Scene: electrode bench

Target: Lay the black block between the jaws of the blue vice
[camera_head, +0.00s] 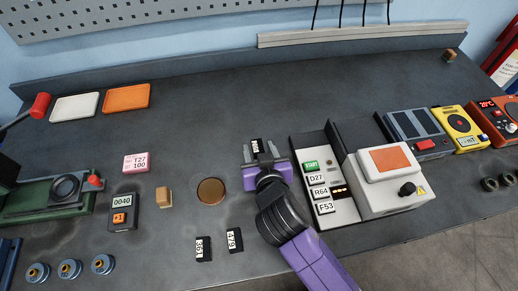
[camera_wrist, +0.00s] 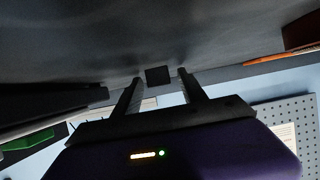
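A small black block (camera_head: 257,146) with a white label lies on the bench just ahead of my gripper. My gripper (camera_head: 259,152) is open, and its fingers reach to either side of this block. In the wrist view the block (camera_wrist: 158,75) appears as a dark square between the fingertips, with a gap on each side. Two more black blocks with white labels, one (camera_head: 203,249) and another (camera_head: 235,240), lie nearer the front edge. A blue piece (camera_head: 8,262) is cut off at the lower left; I cannot tell whether it is the vice.
A green machine (camera_head: 45,198) stands at the left. A white device with a START button (camera_head: 311,166) sits close to the right of my gripper. A copper disc (camera_head: 211,191), tan block (camera_head: 164,197) and grey meter (camera_head: 123,212) lie left of my arm. The back middle is clear.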

